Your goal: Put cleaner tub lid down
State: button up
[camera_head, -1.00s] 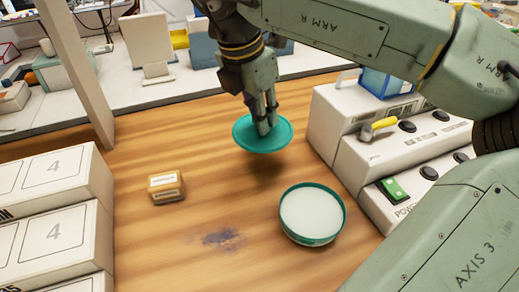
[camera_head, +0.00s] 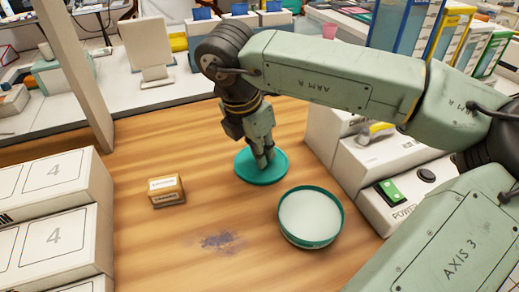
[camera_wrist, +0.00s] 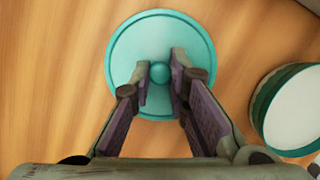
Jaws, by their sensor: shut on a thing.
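The cleaner tub lid (camera_head: 277,175) is a round teal disc with a small knob. It is low over the wooden table, at or very near its surface; I cannot tell if it touches. My gripper (camera_head: 264,160) points down over the lid, shut on its knob. In the wrist view my gripper (camera_wrist: 161,78) has one finger on each side of the knob, and the lid (camera_wrist: 125,48) lies beneath. The open cleaner tub (camera_head: 311,217), teal with white contents, stands on the table just right and in front of the lid. It also shows in the wrist view (camera_wrist: 295,110).
A small brown box (camera_head: 166,191) sits left on the table (camera_head: 150,245). White cartons marked 4 (camera_head: 52,185) stand at the left edge. A white device with switches (camera_head: 365,180) is at right. A dark stain (camera_head: 221,240) marks otherwise clear wood in front.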

aim_at(249, 170)
jog(key=o, duration=0.7)
jog(key=shift+r+p, duration=0.3)
jog(key=shift+r, duration=0.2)
jog(key=v, duration=1.1)
jog(key=shift+r+b, duration=0.15)
jog(key=shift+b, duration=0.15)
jog(key=shift+s+a, duration=0.1)
